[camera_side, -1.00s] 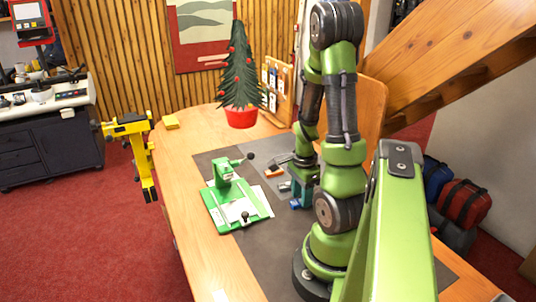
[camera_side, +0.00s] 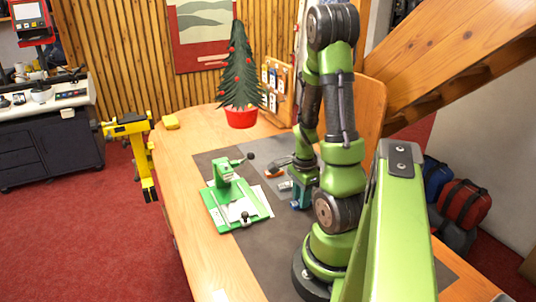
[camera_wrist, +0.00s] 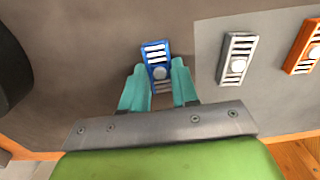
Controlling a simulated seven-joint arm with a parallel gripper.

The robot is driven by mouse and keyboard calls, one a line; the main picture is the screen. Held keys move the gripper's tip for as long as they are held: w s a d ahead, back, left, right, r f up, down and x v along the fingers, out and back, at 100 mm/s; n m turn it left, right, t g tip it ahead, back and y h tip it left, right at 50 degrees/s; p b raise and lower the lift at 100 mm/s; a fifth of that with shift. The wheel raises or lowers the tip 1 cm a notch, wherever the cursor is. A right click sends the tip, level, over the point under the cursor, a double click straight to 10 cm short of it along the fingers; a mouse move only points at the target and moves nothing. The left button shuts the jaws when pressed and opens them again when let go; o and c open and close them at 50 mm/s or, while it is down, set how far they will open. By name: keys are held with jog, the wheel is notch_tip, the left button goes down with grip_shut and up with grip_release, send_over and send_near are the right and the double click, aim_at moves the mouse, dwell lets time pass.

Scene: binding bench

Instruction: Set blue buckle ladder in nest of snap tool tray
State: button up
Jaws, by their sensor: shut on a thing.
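The blue buckle ladder (camera_wrist: 155,52) is a small slotted bar with a grey round button. In the wrist view its lower part sits between the teal fingertips of my gripper (camera_wrist: 160,74), which is shut on it. In the side view the blue ladder (camera_side: 295,204) shows only as a small patch beside my gripper (camera_side: 301,195). I cannot tell whether it is off the mat. The green tool (camera_side: 236,208), apparently the snap tool tray, stands to the left, with a pale plate and black-knobbed levers. Its nest is too small to make out.
A grey ladder (camera_wrist: 236,58) and an orange ladder (camera_wrist: 304,46) lie on a lighter grey patch to the right in the wrist view. The dark mat (camera_side: 262,244) is clear in front.

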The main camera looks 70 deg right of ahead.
jog(key=shift+r, duration=0.1)
jog(key=shift+r, duration=2.4)
jog(key=shift+r, duration=0.2)
notch_tip(320, 180, up, 16)
jog(key=w+a, duration=0.5)
jog(key=w, duration=0.3)
jog(key=w+a, duration=0.5)
jog(key=w, duration=0.3)
jog(key=shift+s+d+f, duration=0.1)
jog(key=shift+d+f, duration=0.05)
jog(key=shift+f, duration=4.3)
jog(key=shift+d+f, duration=0.15)
jog(key=shift+f, duration=4.3)
